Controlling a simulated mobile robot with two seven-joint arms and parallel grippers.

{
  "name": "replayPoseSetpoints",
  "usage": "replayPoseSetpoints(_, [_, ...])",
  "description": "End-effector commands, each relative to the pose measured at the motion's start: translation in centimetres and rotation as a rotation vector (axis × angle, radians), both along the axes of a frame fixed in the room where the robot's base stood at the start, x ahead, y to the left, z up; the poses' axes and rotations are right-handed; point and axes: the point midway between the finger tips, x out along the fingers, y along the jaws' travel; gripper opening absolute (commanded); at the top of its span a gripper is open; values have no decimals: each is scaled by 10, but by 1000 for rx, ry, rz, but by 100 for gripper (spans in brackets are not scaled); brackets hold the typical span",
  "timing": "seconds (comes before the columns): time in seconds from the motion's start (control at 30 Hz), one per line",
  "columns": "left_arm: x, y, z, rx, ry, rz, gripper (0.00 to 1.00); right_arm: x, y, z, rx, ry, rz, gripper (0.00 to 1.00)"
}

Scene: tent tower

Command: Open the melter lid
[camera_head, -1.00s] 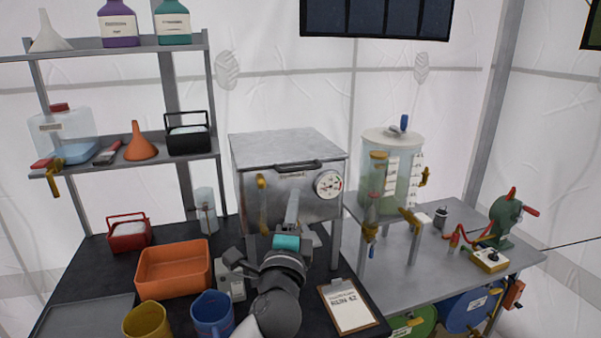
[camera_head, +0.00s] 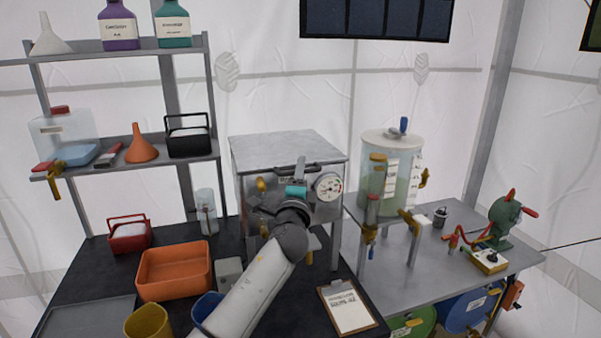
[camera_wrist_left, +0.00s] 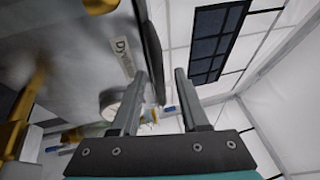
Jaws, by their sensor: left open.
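The melter (camera_head: 240,188) is a grey metal box with a dial on its front. Its flat lid (camera_head: 285,147) is down. The dark lid handle is at the lid's front edge, partly hidden by my gripper in the head view; it shows as a dark curved bar (camera_wrist_left: 152,45) in the left wrist view. My left gripper (camera_head: 301,164) is open at the melter's upper front, by the handle. In the left wrist view its fingertips (camera_wrist_left: 161,74) point toward the handle, which appears near the left finger; I cannot tell if they touch. My right gripper is not in view.
An orange bin (camera_head: 172,272), a yellow cup (camera_head: 148,322) and a clipboard (camera_head: 347,307) lie on the dark table in front. A clear tank (camera_head: 390,175) with taps stands right of the melter. A shelf rack (camera_head: 125,160) stands at left.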

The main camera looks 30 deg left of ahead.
Motion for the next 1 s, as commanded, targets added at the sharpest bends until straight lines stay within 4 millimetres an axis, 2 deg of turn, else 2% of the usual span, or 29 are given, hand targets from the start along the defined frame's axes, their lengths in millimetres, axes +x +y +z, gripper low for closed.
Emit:
replayPoseSetpoints(0.33, [3, 1, 1, 0, 0, 0, 45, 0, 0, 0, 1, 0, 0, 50])
replayPoseSetpoints(0.73, [2, 1, 0, 0, 0, 0, 1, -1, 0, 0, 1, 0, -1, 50])
replayPoseSetpoints(1.0, [2, 1, 0, 0, 1, 0, 0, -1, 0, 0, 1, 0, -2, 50])
